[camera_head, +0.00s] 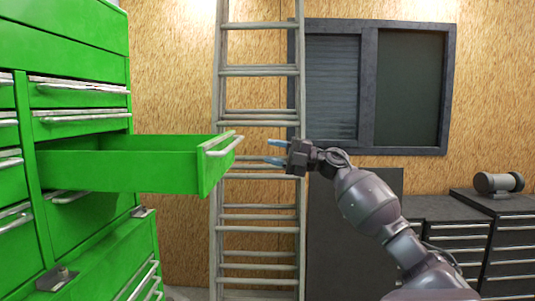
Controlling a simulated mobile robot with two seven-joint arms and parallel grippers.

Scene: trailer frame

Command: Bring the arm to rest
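My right arm comes in from the lower right. Its gripper (276,152) points left, with two blue fingertips spread apart and nothing between them. The gripper is to the right of the front of an open green drawer (120,170), with a small gap in the picture between the fingertips and the drawer's grey handle (222,143). How far apart they are in depth I cannot tell. My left gripper does not show.
The drawer sticks out to the right from a green tool cabinet (70,32). A ladder (258,71) leans on the wood-panel wall behind. A dark-framed window (370,85) is on the wall. Dark drawer cabinets (458,208) stand at the right, with a grey cylindrical device (498,182) on top.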

